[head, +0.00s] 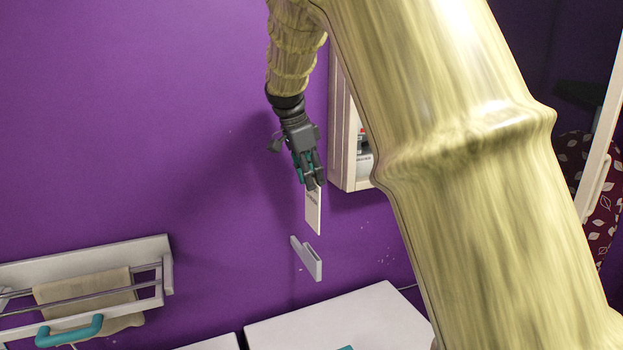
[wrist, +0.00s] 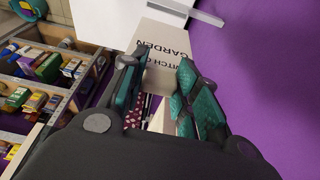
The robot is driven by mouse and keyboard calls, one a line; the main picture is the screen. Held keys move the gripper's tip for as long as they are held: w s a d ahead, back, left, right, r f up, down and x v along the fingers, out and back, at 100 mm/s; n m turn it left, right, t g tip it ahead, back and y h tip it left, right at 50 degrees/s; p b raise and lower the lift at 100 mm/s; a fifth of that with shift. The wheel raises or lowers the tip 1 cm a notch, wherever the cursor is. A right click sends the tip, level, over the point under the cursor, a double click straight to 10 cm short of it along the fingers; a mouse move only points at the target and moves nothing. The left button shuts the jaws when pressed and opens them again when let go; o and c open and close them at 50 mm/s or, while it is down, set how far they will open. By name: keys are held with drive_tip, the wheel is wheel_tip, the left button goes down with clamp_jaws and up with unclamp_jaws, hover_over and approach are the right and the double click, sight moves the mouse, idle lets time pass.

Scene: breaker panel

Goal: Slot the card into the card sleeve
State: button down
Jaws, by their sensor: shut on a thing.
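My gripper (head: 312,184) is shut on the white card (head: 313,214), which hangs down from its fingertips. In the wrist view the card (wrist: 160,40) shows printed letters, partly hidden by the fingers, with "GARDEN" readable. The card sleeve (head: 307,259) is a thin pale grey holder on the purple wall, just below the card. In the head view a small gap shows between the card's lower edge and the sleeve. The sleeve also appears in the wrist view (wrist: 196,11), beyond the card's far end. Its slot is too small to make out.
An open-fronted wall cabinet (head: 341,140) stands right of my gripper; its shelves of small boxes (wrist: 45,70) fill the wrist view's left. A rack with a cloth (head: 85,292) is at lower left. A white surface (head: 335,318) lies below the sleeve. The wall left of the sleeve is clear.

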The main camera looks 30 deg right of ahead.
sight(311, 205)
wheel_tip(311, 205, down, 3)
drive_tip(key=shift+w+r+b, duration=0.1)
drive_tip(key=shift+b, duration=0.5)
drive_tip(key=shift+a+f, duration=0.15)
drive_tip(key=shift+f, duration=0.7)
drive_tip(key=shift+f+b, duration=0.4)
drive_tip(key=shift+f, duration=0.7)
drive_tip(key=shift+p, duration=0.7)
